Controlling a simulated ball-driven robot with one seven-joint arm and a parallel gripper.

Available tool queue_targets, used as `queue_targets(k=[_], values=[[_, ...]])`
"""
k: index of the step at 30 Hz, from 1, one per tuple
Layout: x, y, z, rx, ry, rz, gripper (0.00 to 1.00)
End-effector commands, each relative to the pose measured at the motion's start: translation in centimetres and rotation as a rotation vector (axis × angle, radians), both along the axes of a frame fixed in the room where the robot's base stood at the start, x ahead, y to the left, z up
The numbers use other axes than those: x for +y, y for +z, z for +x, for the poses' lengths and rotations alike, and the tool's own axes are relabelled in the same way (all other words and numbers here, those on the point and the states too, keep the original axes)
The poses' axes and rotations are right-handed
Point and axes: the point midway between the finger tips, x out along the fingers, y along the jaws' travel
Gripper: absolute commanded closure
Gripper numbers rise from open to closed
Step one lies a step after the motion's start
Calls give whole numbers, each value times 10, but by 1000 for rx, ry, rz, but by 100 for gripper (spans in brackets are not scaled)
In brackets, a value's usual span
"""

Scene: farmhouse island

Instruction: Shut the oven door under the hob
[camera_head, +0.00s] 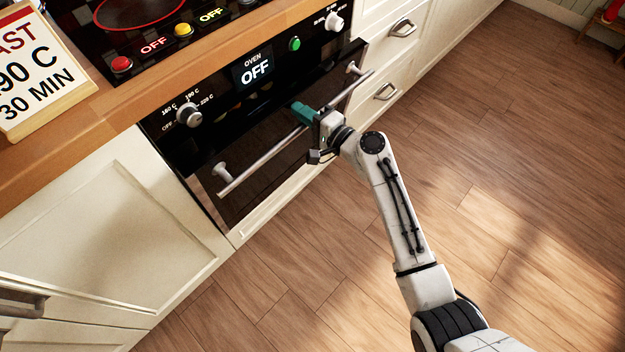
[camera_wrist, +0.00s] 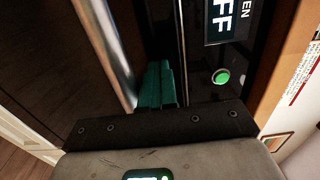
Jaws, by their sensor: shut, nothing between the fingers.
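The oven door (camera_head: 258,165) is a dark glass panel under the hob (camera_head: 150,25). In the wrist view the fingers (camera_wrist: 157,85) lie just right of the handle bar. Whether they touch the door is unclear.
The control panel (camera_head: 225,90) above the door has knobs, a green button (camera_head: 294,44) and a display reading OFF. White cabinets and drawers (camera_head: 385,65) flank the oven. A recipe sign (camera_head: 40,75) stands on the wooden worktop.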

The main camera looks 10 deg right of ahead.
Motion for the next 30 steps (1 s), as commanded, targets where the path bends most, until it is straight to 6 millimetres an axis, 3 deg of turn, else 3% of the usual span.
queue_targets(k=[17,30], values=[[6,5,8,-2,1,0,100],[22,9,29,-2,1,0,100]])
